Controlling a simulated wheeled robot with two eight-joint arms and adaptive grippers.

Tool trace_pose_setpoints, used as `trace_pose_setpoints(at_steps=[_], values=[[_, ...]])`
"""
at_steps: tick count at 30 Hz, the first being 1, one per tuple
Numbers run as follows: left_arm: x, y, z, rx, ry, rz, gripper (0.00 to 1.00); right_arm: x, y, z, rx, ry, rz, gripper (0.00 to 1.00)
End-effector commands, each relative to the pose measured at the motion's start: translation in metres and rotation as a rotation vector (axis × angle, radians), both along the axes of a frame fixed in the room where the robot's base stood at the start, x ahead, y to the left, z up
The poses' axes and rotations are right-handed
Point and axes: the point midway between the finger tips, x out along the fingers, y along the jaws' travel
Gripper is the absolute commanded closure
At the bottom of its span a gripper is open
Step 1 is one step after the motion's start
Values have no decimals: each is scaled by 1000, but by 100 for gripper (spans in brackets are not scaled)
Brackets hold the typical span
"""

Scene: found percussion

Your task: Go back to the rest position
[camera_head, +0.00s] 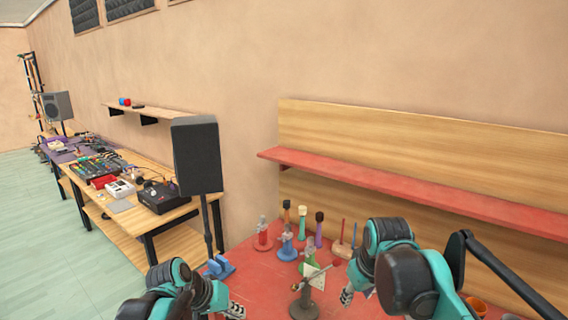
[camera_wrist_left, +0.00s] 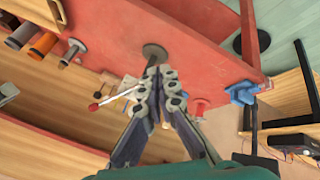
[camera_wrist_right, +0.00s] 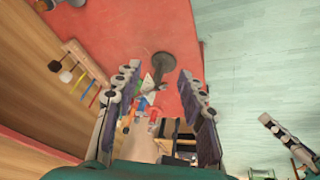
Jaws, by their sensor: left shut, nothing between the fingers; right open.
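My left gripper (camera_head: 236,311) is low in the head view, at the near edge of the red table (camera_head: 262,285). In the left wrist view its fingers (camera_wrist_left: 165,78) are together, with nothing between them. My right gripper (camera_head: 348,296) is over the table, right of a small metal stand (camera_head: 303,306). In the right wrist view its fingers (camera_wrist_right: 158,75) are apart. The stand's dark round base shows beyond and between them. Whether the fingers clear the stand's upper part is hard to tell. A thin rod with a red ball (camera_head: 337,261) lies across the stand's top.
Behind the stand are several upright coloured holders, including a red one (camera_head: 263,236) and a blue one (camera_head: 287,245), and mallets. A red shelf (camera_head: 400,187) runs along the wooden back panel. A black speaker (camera_head: 197,155) stands left. Pale floor (camera_head: 40,230) is open at far left.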

Motion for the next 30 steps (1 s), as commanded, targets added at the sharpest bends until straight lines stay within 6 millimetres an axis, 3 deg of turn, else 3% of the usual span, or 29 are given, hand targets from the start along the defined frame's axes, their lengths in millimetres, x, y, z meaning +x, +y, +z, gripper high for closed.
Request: trace_pose_setpoints(at_steps=[1, 6, 13, 19, 30], values=[[-24, 4, -6, 39, -11, 13, 100, -22, -1, -14, 13, -23, -32, 59], [-92, 23, -27, 175, -62, 58, 100, -82, -4, -58, 65, -106, -144, 59], [-159, 49, -65, 325, -139, 99, 100, -146, -6, -125, 135, -199, -267, 59], [-180, 60, -82, 383, -176, 111, 100, -168, -7, -153, 166, -235, -315, 59], [-182, 61, -82, 389, -180, 113, 100, -170, -7, -155, 169, -239, -320, 59]])
